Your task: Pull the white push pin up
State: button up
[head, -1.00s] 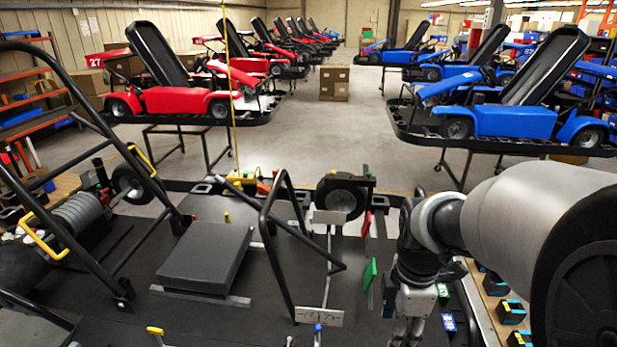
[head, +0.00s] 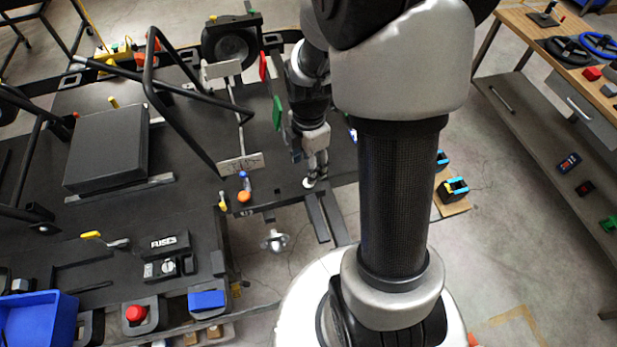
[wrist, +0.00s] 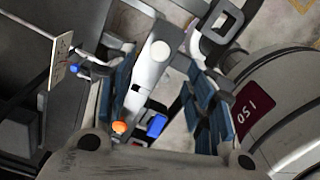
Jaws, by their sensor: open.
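The white push pin shows as a pale round top (wrist: 160,50) on a grey bar in the wrist view, seen from above. In the head view a small white knob (head: 308,183) sits at the kart's edge, just under my fingertips. My gripper (head: 316,172) points down there. In the wrist view my gripper (wrist: 160,75) is open, its two dark-blue padded fingers apart on either side of the bar, with the white top between their tips. Nothing is held. I cannot tell how much height separates the fingertips from the pin.
An orange knob (head: 244,197) and a blue-topped pin (head: 244,178) stand left of the gripper. A green plate (head: 278,113) and bent black tubing (head: 172,110) rise nearby. A wooden workbench (head: 540,50) is at the right, with open floor before it.

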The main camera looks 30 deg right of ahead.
notch_tip(320, 180, down, 7)
jog(key=shift+f+b, duration=0.2)
jog(key=shift+b, duration=0.1)
jog(key=c, duration=1.1)
jog(key=shift+c, duration=0.2)
jog(key=shift+r+p, duration=0.4)
jog(key=shift+r, duration=0.2)
jog(key=o, duration=1.1)
notch_tip(320, 180, up, 12)
